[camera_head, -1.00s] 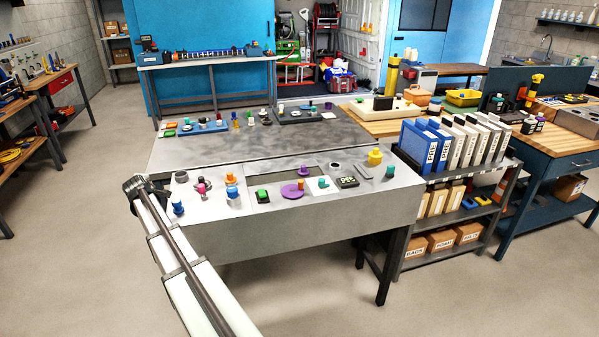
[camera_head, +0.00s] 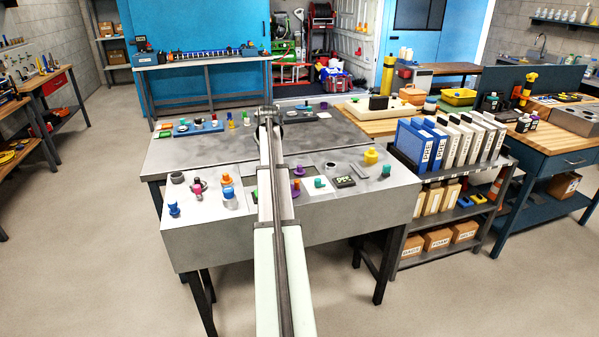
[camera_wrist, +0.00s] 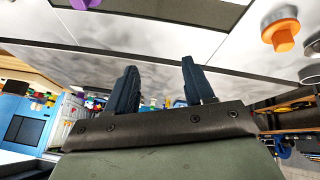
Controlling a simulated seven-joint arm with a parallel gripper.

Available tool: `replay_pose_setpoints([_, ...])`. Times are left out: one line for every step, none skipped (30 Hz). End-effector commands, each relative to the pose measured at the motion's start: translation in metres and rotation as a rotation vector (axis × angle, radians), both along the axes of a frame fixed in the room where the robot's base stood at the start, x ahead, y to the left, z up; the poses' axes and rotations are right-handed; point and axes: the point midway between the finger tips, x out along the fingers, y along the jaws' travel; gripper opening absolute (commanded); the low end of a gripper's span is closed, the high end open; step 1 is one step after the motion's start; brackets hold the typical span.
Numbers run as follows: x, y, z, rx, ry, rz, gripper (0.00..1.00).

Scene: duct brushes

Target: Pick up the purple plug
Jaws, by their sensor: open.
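A small purple plug (camera_head: 299,171) stands on the front grey bench, just right of my arm. Another small purple piece (camera_head: 323,105) sits on the back bench top. My gripper's fingers (camera_wrist: 160,68) are spread apart with nothing between them in the wrist view. A purple piece (camera_wrist: 85,4) is cut off at that view's top edge, away from the fingers. In the head view my arm reaches over the bench, and its fingers cannot be made out.
Blue, orange and pink pieces (camera_head: 228,190) stand left of my arm. Binders (camera_head: 450,143) fill a shelf at the bench's right end.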

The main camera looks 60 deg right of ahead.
Motion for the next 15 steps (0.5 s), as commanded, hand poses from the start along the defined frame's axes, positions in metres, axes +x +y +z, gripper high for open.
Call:
replay_pose_setpoints([-0.024,-0.014,0.006,0.036,-0.008,-0.049,0.53])
replay_pose_setpoints([-0.036,-0.019,0.008,0.058,-0.013,-0.073,0.53])
replay_pose_setpoints([-0.051,-0.026,0.012,0.085,-0.019,-0.105,0.53])
replay_pose_setpoints([-0.062,-0.030,0.014,0.104,-0.023,-0.127,0.53])
replay_pose_setpoints([-0.072,-0.034,0.017,0.122,-0.028,-0.148,0.53])
replay_pose_setpoints([-0.084,-0.038,0.020,0.144,-0.033,-0.173,0.53])
replay_pose_setpoints([-0.093,-0.041,0.022,0.158,-0.036,-0.189,0.53])
replay_pose_setpoints([-0.100,-0.043,0.023,0.173,-0.039,-0.204,0.53])
replay_pose_setpoints([-0.108,-0.045,0.025,0.188,-0.043,-0.221,0.53])
replay_pose_setpoints([-0.114,-0.047,0.027,0.198,-0.046,-0.232,0.53])
replay_pose_setpoints([-0.118,-0.048,0.028,0.206,-0.047,-0.241,0.53])
replay_pose_setpoints([-0.123,-0.049,0.029,0.214,-0.049,-0.250,0.53])
replay_pose_setpoints([-0.125,-0.050,0.029,0.219,-0.050,-0.256,0.53])
replay_pose_setpoints([-0.127,-0.051,0.029,0.224,-0.051,-0.260,0.53])
replay_pose_setpoints([-0.129,-0.052,0.028,0.227,-0.052,-0.265,0.53])
